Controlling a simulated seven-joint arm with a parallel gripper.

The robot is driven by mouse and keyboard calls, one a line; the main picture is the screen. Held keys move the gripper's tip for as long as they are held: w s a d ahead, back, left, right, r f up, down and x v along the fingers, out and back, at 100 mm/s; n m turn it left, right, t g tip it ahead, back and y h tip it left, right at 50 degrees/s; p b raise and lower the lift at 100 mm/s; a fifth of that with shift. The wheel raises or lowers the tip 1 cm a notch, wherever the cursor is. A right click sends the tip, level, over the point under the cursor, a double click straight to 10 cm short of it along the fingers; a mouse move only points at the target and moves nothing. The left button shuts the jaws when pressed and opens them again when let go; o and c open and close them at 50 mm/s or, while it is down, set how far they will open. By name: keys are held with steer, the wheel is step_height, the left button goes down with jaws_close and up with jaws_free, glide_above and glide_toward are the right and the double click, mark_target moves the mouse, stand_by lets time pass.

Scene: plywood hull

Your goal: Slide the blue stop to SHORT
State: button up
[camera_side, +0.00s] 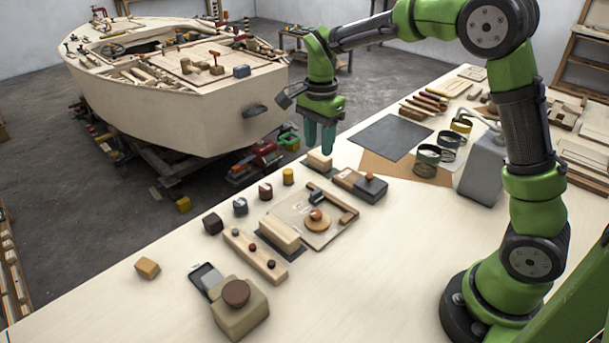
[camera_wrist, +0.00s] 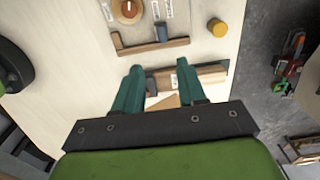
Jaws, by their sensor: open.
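The blue stop (camera_wrist: 161,32) is a small dark blue-grey block at a wooden rail (camera_wrist: 137,46) on a pale board. In the side view the stop (camera_side: 317,196) sits near the board's far edge, beside the round wooden dial with an orange-brown knob (camera_side: 317,215). Small white labels (camera_wrist: 155,10) are near the stop in the wrist view, too small to read. My gripper (camera_side: 320,148) is open and empty, pointing down beyond the stop. In the wrist view its teal fingers (camera_wrist: 158,75) are apart, below the stop in the picture and clear of it.
A pale wooden block (camera_side: 319,161) stands close below my gripper. A yellow cylinder (camera_side: 288,176) and several small blocks line the left. A dark mat (camera_side: 392,138) lies behind. The front right tabletop is clear.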

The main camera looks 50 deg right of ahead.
steer(key=shift+r, duration=1.65)
steer(key=s+a+r+n+t, duration=0.1)
steer(key=s+n+t, duration=0.1)
steer(key=s+n, duration=0.2)
steer(key=s+a+r+n+t+y, duration=0.1)
steer(key=s+a+r+n+t, duration=0.1)
steer(key=s+n, duration=0.3)
steer(key=s+a+r+n+t+y, duration=0.1)
steer(key=s+n, duration=0.4)
steer(key=s, duration=0.6)
steer(key=shift+s+a+r+t, duration=0.2)
steer(key=shift+a+r+t, duration=0.25)
steer(key=shift+t, duration=0.65)
